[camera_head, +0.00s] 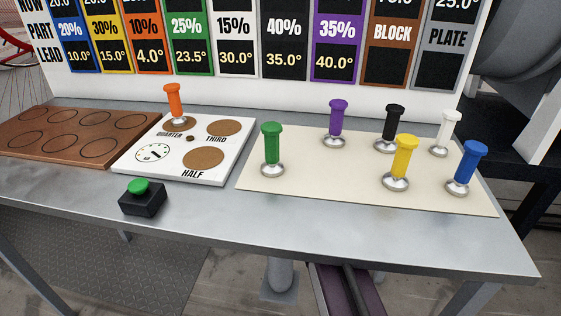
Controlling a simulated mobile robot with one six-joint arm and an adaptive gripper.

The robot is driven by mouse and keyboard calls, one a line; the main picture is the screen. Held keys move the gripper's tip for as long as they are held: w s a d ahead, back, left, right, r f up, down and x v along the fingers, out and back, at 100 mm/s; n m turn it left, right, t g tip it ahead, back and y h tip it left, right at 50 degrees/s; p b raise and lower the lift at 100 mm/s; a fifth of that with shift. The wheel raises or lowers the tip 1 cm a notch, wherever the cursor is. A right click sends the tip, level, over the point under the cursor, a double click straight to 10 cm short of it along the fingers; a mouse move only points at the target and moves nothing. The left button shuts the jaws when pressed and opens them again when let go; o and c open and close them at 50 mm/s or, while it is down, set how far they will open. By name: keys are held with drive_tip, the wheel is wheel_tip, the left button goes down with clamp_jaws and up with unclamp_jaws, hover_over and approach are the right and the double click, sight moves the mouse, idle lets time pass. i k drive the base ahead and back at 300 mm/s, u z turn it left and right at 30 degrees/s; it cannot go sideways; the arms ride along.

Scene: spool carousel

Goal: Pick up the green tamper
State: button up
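The green tamper (271,147) stands upright on the left part of a cream mat (318,191) on the grey table. It has a green handle with a wide cap and a round silver base. Nothing stands close around it or covers it. My gripper is not in view.
Purple (338,119), black (392,124), yellow (402,160), blue (467,165) and white (447,131) tampers share the mat. An orange tamper (174,102) stands on a white board (228,163). A green button (138,187) sits front left. A sign (237,87) stands behind.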

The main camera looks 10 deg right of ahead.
sight(272, 167)
drive_tip(key=u, duration=0.05)
drive_tip(key=k, duration=2.35)
drive_tip(key=u, duration=0.5)
drive_tip(key=i, duration=1)
drive_tip(key=z, duration=0.05)
